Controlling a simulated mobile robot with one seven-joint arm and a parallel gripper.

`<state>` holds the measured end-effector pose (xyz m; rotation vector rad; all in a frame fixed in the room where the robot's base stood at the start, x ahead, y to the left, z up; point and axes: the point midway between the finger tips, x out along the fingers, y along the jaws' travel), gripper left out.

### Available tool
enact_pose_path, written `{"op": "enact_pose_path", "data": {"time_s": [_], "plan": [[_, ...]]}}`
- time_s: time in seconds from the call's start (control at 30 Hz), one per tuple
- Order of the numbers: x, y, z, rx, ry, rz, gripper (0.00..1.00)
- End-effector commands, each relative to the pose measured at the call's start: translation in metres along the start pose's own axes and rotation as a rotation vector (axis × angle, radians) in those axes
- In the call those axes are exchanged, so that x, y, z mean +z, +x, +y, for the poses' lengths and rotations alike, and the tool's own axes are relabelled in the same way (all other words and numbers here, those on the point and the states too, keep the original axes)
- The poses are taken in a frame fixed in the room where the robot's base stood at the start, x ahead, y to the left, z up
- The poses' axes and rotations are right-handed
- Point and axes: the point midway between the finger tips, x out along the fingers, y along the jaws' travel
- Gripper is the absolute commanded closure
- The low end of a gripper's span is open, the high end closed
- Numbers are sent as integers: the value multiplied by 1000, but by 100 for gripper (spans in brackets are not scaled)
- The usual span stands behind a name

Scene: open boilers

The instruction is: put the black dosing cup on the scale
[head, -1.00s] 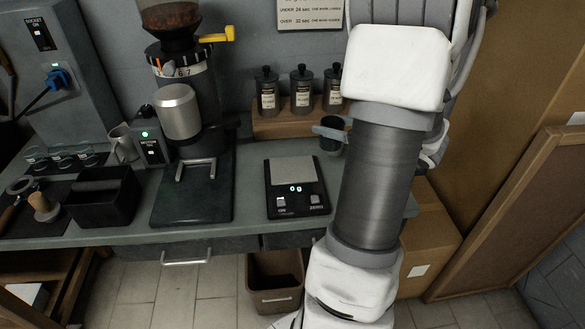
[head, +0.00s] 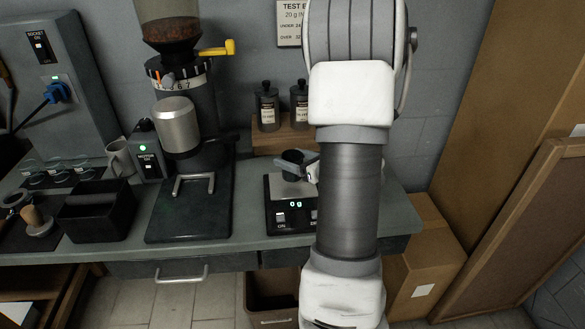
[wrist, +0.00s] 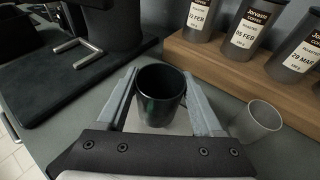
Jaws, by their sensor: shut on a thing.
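The black dosing cup (head: 292,168) is between the fingers of my gripper (head: 297,163), upright over the scale. In the wrist view the cup (wrist: 160,98) stands between the two grey fingers of my gripper (wrist: 160,74), which is shut on it. The scale (head: 270,218) is black with a pale square plate, and its display reads 0 g. A pale part of the plate (wrist: 146,126) shows under the cup in the wrist view. Whether the cup's base touches the plate is hidden. My arm covers the scale's right side in the head view.
The grinder (head: 190,190) stands left of the scale. Labelled canisters (head: 267,108) stand on a wooden shelf (head: 264,143) behind it. A clear cup (wrist: 258,122) is close to the right finger in the wrist view. A black box (head: 98,210) sits farther left.

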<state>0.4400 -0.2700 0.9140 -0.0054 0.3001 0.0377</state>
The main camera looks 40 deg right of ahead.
Motion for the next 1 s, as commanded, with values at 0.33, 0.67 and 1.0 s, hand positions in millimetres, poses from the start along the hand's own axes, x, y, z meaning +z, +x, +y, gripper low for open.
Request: {"op": "enact_pose_path", "data": {"time_s": [0.33,0.67,1.0], "plan": [[-23,7,0,1,-1,-1,88],[-26,8,0,1,-1,0,12],[-26,8,0,1,-1,0,2]]}}
